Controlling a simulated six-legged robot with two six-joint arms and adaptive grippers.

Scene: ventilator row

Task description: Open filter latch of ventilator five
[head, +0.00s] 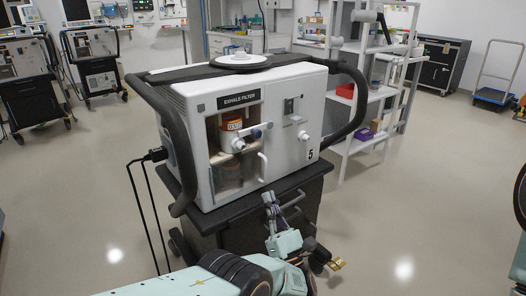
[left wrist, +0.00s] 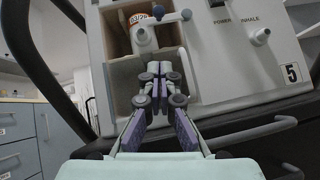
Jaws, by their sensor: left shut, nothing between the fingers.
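Ventilator five (head: 298,150) is a white box marked 5 on a dark cart. Its front has an "EXHALE FILTER" label above a recessed bay (head: 226,180). In the bay is a filter with an orange label (head: 231,122). My left gripper (head: 268,197) is shut and empty, below and in front of the bay. In the left wrist view its fingertips (left wrist: 160,68) are below the latch. My right gripper is not in view.
A black tube rail (head: 172,150) curves around the ventilator's side, and black cables hang at its left. White shelves (head: 378,100) stand behind to the right. Other ventilators (head: 95,60) stand back left.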

